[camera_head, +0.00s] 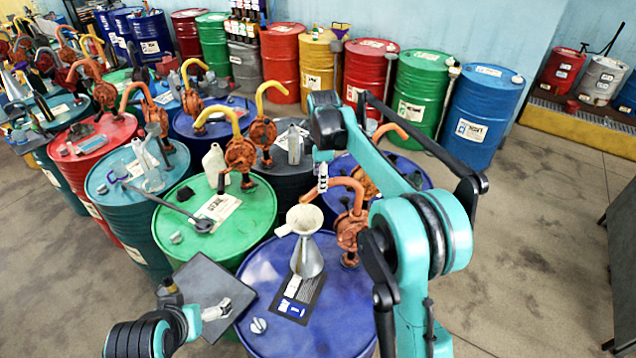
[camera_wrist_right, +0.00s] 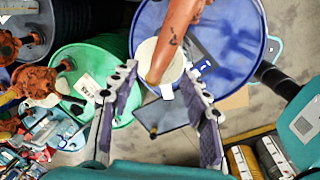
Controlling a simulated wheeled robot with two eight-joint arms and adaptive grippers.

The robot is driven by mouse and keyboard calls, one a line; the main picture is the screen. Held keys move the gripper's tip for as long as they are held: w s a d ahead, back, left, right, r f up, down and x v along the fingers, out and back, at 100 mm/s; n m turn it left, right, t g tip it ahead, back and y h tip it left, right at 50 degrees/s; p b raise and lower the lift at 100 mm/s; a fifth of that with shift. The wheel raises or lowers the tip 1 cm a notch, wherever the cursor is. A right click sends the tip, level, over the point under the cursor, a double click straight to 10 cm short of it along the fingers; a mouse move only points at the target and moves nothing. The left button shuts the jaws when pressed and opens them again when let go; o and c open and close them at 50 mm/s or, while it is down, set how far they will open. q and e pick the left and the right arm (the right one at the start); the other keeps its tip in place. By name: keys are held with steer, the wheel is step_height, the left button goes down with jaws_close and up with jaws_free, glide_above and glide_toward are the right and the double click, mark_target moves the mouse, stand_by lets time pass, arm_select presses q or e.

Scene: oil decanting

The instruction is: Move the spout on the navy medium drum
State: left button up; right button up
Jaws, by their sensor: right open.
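The navy medium drum (camera_head: 262,272) stands at the front centre of the head view; its blue lid (camera_wrist_right: 232,28) also fills the top of the right wrist view. An orange-red pump on it has a curved spout (camera_head: 345,184), also in the right wrist view (camera_wrist_right: 180,32). The spout ends over a metal funnel (camera_head: 308,257) with a cream upper cup (camera_head: 304,218). My right gripper (camera_wrist_right: 159,73) is open, its fingers on either side of the spout's end in the picture; contact is not visible. My left gripper (camera_head: 216,311) is low at left, seen edge-on, its opening unclear.
A dark flat tray (camera_head: 203,278) lies beside the navy drum, near my left gripper. A green drum (camera_head: 250,212) with a dark ladle-like tool (camera_head: 190,214) stands behind left. More drums with orange pumps crowd the left. The floor (camera_head: 540,240) at right is clear.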

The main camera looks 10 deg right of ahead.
steer(key=f, duration=0.4)
steer(key=w+f, duration=0.1)
steer(key=shift+f, duration=0.4)
jaws_close()
